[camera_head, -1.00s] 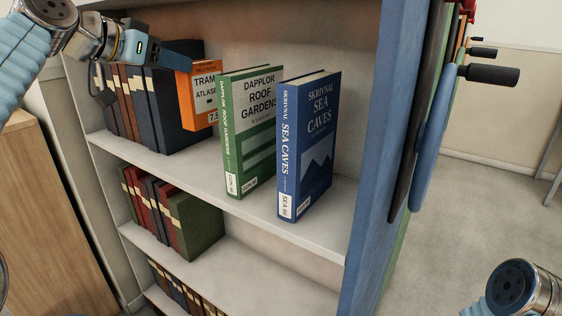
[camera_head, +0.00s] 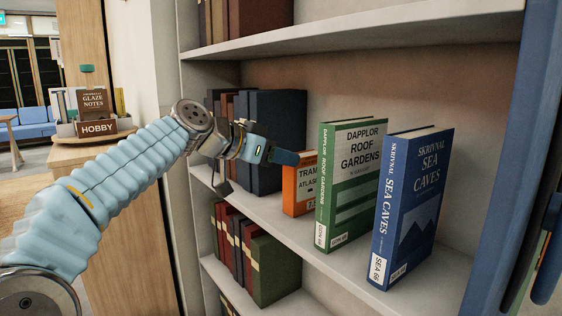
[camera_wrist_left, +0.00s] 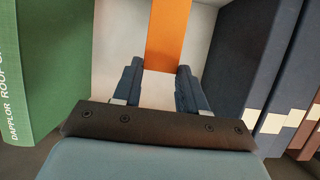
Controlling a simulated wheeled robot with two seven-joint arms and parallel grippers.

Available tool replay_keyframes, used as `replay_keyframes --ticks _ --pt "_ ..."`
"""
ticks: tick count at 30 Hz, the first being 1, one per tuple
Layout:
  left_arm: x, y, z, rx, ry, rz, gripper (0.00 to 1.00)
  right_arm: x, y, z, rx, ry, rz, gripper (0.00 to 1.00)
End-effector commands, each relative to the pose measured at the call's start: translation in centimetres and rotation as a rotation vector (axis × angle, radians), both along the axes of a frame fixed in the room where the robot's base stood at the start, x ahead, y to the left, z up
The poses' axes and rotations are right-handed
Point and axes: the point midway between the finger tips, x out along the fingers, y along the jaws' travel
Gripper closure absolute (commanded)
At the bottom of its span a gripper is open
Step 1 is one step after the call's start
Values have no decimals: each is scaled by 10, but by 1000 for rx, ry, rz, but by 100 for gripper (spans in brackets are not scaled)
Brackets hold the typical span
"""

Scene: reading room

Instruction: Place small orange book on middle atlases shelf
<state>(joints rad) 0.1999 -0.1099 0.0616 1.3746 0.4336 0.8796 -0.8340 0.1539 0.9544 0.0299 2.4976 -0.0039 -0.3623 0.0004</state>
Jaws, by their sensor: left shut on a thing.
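The small orange book (camera_head: 302,190), labelled "TRAM ATLAS", is upright on or just above the middle shelf (camera_head: 262,215). It is between the dark book row and the green "DAPPLOR ROOF GARDENS" book (camera_head: 350,190), which partly covers it. My left gripper (camera_head: 285,158) is at its top edge and shut on it. In the left wrist view, the orange book (camera_wrist_left: 168,40) lies between the fingers (camera_wrist_left: 160,78). The lower end of the book is hard to tell from the shelf contact. My right gripper is out of view.
A blue "SEA CAVES" book (camera_head: 412,210) stands right of the green one. Dark books (camera_head: 278,130) fill the left of the shelf. An upper shelf board (camera_head: 400,35) is above, and the blue side panel (camera_head: 500,190) is at right.

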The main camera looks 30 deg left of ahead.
Motion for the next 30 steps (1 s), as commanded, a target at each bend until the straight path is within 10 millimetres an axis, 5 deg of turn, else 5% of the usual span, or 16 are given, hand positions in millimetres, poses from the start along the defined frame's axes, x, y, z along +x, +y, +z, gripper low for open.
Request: replay_keyframes --ticks 11,12,16,27,30 --pt "0 0 -4 0 -2 0 100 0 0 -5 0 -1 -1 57" --pt "0 0 -3 0 0 0 52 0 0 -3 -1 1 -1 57" --pt "0 0 -3 0 0 0 33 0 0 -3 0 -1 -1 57" --pt "-1 0 3 0 0 0 33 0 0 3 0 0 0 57" --pt "-15 7 7 1 -4 2 33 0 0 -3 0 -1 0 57"
